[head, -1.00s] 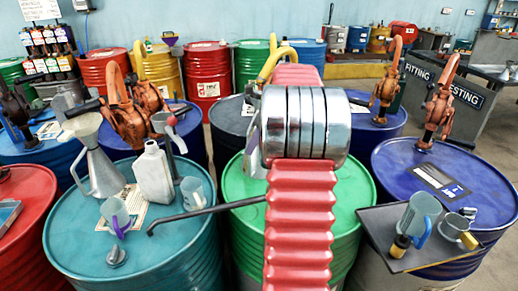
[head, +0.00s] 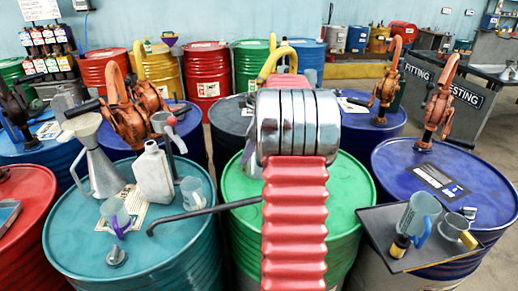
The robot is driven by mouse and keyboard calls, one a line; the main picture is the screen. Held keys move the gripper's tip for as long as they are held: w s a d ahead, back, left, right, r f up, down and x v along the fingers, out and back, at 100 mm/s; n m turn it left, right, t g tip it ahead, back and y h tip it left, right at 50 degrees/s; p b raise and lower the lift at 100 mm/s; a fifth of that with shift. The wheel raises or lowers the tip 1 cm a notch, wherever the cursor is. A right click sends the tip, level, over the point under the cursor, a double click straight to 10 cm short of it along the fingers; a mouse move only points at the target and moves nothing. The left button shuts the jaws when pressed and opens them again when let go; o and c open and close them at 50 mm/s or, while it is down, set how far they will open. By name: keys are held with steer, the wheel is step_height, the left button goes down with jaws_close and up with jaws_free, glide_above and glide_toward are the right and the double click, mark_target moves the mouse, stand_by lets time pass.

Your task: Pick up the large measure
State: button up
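A large clear grey measure with a blue handle (head: 421,212) stands upright on the black tray (head: 395,263) at the right. A smaller measure with a yellow handle (head: 453,227) stands beside it on the same tray. Other measures are on the teal drum at the left: one with a purple handle (head: 114,212) and a plain grey one (head: 193,190). Which one is meant by the name is not marked. My red arm with its chrome joint fills the middle of the view. My gripper is hidden behind the arm, so its state does not show.
The teal drum (head: 150,248) also carries a metal funnel can (head: 97,168), a white jug (head: 153,178) and a bent grey rod (head: 205,212). A green drum (head: 345,190) stands behind my arm. Orange pumps (head: 437,105) rise from the blue drums.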

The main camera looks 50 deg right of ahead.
steer(key=shift+c, duration=0.3)
jaws_close()
stand_by(0.3)
steer(key=shift+r, duration=0.15)
stand_by(0.9)
